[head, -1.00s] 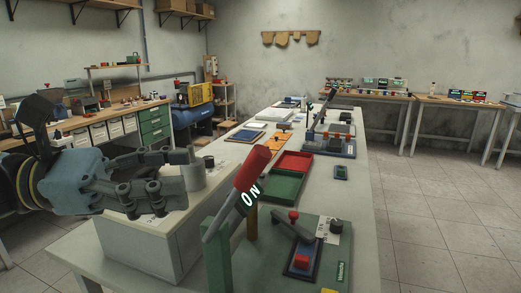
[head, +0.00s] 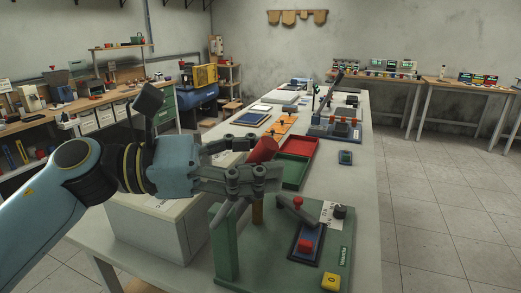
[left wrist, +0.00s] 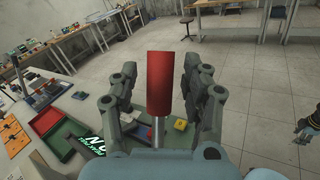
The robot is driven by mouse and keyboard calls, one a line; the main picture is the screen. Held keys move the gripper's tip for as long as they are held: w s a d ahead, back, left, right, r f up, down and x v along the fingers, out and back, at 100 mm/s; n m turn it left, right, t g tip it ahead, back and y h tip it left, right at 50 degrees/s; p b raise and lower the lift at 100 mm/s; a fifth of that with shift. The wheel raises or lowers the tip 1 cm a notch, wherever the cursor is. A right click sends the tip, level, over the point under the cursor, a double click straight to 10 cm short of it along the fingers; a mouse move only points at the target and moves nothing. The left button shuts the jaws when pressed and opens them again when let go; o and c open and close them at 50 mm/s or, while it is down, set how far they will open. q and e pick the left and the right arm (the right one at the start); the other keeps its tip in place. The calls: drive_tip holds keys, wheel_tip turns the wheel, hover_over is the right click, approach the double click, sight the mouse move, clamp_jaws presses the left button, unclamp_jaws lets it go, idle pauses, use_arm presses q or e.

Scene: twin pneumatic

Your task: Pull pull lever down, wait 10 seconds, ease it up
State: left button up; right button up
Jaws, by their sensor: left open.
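A lever with a thick red grip (head: 262,149) rises at a tilt from a green base plate (head: 262,262) with a green post at its left. The red grip also shows upright in the middle of the left wrist view (left wrist: 160,82), above a grey rod. My left gripper (head: 272,162) is open, with its fingers on either side of the red grip; a gap shows on both sides in the left wrist view (left wrist: 163,28). In the head view the near finger hides the lower part of the grip and most of the rod.
On the green plate are a smaller lever with a red knob (head: 297,203), a red button (head: 305,246), a yellow piece (head: 331,281) and a black knob (head: 340,212). Behind lie a red and green tray (head: 297,172) and a small dark device (head: 345,158).

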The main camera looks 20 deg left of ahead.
use_arm(q)
drive_tip(key=shift+d, duration=0.15)
clamp_jaws()
idle(0.4)
